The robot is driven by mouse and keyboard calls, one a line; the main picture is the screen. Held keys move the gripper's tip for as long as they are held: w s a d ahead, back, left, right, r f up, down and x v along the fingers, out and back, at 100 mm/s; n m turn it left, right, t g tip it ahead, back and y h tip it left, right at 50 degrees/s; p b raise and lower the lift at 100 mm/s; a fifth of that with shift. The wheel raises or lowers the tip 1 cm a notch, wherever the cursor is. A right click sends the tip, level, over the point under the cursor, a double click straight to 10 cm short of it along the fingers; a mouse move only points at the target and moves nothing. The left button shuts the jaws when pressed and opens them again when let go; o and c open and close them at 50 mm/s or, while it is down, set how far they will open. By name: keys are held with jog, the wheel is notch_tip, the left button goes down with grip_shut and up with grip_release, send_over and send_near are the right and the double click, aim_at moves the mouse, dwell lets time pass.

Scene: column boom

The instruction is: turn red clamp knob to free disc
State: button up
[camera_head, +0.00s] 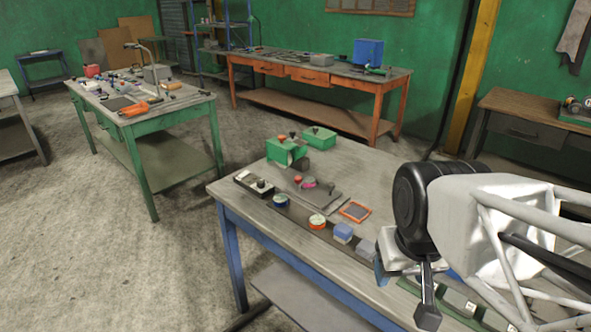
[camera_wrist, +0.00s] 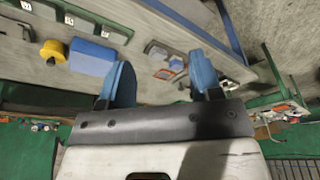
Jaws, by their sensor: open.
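A small red knob (camera_head: 298,180) shows beside a pink disc (camera_head: 309,184) on a grey plate (camera_head: 322,201) on the near table, in the head view. At this size I cannot tell how the knob bears on the disc. My gripper (camera_head: 416,270) is over the table's right part, well to the right of the knob and apart from it. In the wrist view its two blue fingers (camera_wrist: 163,82) stand apart with nothing between them. I cannot pick out the red knob for sure in the wrist view.
Near the plate are a green box (camera_head: 287,152), a black-and-white box (camera_head: 254,184), an orange-rimmed tray (camera_head: 355,211) and a blue block (camera_head: 343,232). A blue block (camera_wrist: 92,57) and a yellow round thing (camera_wrist: 53,51) show in the wrist view.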

jog(key=w+a+r+n, duration=0.1)
jog(key=w+r+n, duration=0.1)
jog(key=w, duration=0.6)
jog(key=w+r+n, duration=0.2)
jog(key=w+n, duration=0.1)
jog(key=w, duration=0.4)
jog(key=n+g+h, duration=0.3)
jog(key=n+h, duration=0.1)
jog(key=n, duration=0.9)
send_over(298, 178)
jog(key=a, duration=0.3)
notch_tip(298, 178, down, 17)
jog(key=shift+w+a+f, duration=0.1)
jog(key=shift+a, duration=0.05)
jog(key=shift+f, duration=0.1)
jog(key=shift+x, duration=3.8)
jog(key=shift+w, duration=0.15)
